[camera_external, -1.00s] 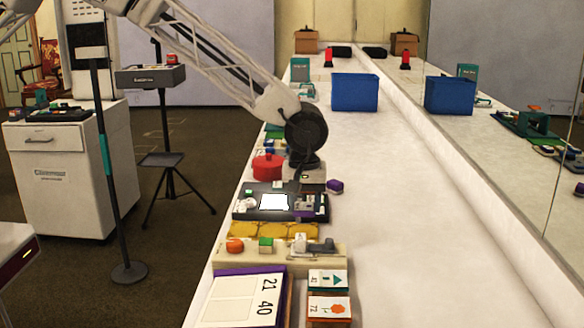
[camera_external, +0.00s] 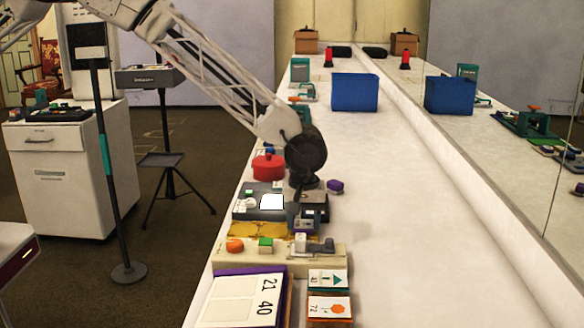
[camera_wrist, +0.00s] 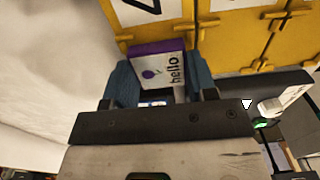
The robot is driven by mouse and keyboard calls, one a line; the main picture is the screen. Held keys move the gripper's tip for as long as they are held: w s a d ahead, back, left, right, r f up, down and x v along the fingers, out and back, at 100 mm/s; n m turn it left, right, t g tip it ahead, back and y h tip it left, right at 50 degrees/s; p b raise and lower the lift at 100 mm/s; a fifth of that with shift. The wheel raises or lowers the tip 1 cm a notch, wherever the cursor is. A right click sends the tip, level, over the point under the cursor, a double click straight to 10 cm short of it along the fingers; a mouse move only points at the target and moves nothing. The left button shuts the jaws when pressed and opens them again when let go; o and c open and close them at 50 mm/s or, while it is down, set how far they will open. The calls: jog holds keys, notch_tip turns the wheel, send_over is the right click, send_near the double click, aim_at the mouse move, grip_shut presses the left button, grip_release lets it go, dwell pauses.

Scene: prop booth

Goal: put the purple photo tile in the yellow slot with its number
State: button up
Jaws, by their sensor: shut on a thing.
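My gripper (camera_wrist: 162,78) is shut on the purple photo tile (camera_wrist: 158,64), held between its two blue-grey fingers in the wrist view. In the external view my gripper (camera_external: 306,212) is low over the right end of the yellow tray (camera_external: 258,229); the tile is mostly hidden there.
A dark board with a white lit square (camera_external: 271,202) lies behind the yellow tray. A cream rack (camera_external: 240,254) with small blocks stands in front. A red pot (camera_external: 268,167) and a purple object (camera_external: 335,186) are nearby. The counter to the right is clear.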

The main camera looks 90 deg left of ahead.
jog(key=o, duration=1.1)
jog(key=shift+c, duration=0.2)
jog(key=shift+r, duration=3.9)
